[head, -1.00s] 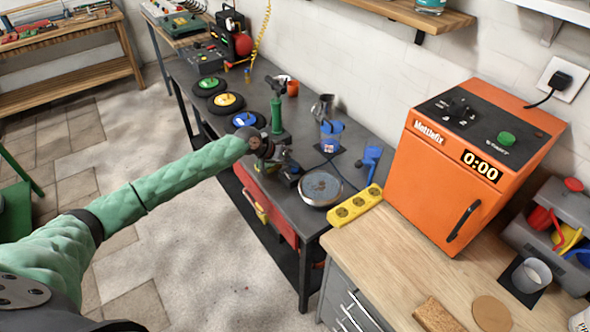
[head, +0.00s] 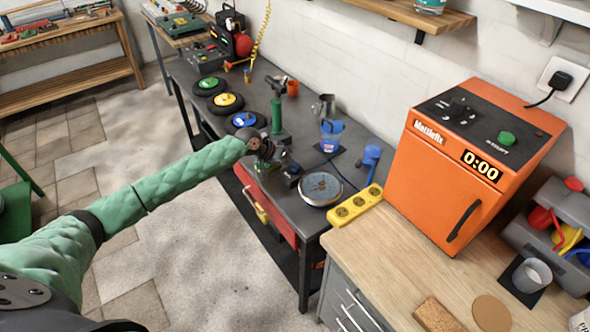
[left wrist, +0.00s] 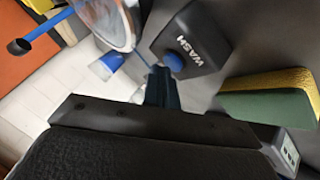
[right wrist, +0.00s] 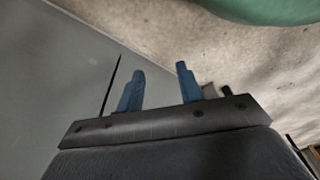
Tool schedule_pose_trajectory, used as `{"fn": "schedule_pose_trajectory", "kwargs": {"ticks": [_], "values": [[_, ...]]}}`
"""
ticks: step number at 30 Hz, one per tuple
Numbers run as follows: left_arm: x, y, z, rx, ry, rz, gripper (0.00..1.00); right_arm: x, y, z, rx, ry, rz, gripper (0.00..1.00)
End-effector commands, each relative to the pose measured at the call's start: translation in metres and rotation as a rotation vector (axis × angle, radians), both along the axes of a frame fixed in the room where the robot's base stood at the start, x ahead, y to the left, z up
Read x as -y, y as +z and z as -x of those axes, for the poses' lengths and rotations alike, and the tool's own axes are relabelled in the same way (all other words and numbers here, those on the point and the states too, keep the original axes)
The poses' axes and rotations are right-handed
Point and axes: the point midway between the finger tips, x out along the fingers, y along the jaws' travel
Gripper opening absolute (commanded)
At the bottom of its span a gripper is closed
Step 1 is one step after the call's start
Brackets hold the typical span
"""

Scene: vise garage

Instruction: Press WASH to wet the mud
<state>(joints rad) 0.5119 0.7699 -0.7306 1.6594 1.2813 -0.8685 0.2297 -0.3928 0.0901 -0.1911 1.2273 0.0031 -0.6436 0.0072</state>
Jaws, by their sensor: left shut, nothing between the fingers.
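The dark WASH box (left wrist: 200,40) with its blue button (left wrist: 174,62) shows in the left wrist view. It is a small dark block in the head view (head: 291,171). My left gripper (left wrist: 161,75) is shut and empty, its fingertips close to the button; whether they touch it I cannot tell. A round, pale-rimmed dish (head: 321,188) with a mottled grey-brown surface lies beside the box on the dark bench; part of it shows in the left wrist view (left wrist: 100,22). My right gripper (right wrist: 160,72) is open and empty, seen only in the right wrist view.
A green post (head: 277,115) stands behind my left gripper. A yellow socket strip (head: 354,206), a blue cup (head: 331,136) and a blue tool (head: 371,157) are near the dish. A yellow-green sponge (left wrist: 270,98) lies near the box. An orange oven (head: 445,185) stands at right.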

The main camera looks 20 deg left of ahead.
Motion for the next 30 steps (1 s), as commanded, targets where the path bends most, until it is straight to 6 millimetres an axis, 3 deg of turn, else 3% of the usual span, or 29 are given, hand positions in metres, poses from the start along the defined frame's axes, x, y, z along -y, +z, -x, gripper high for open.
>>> {"fn": "schedule_pose_trajectory", "kwargs": {"ticks": [20, 30], "values": [[0.0, -0.005, 0.0, -0.001, -0.001, 0.0, 0.0, 0.001, -0.001, 0.0, 0.0, 0.0, 0.001, 0.36], [0.0, 0.005, 0.0, -0.001, -0.001, 0.0, 0.0, -0.003, 0.008, 0.0, -0.001, -0.001, -0.003, 0.36]]}}
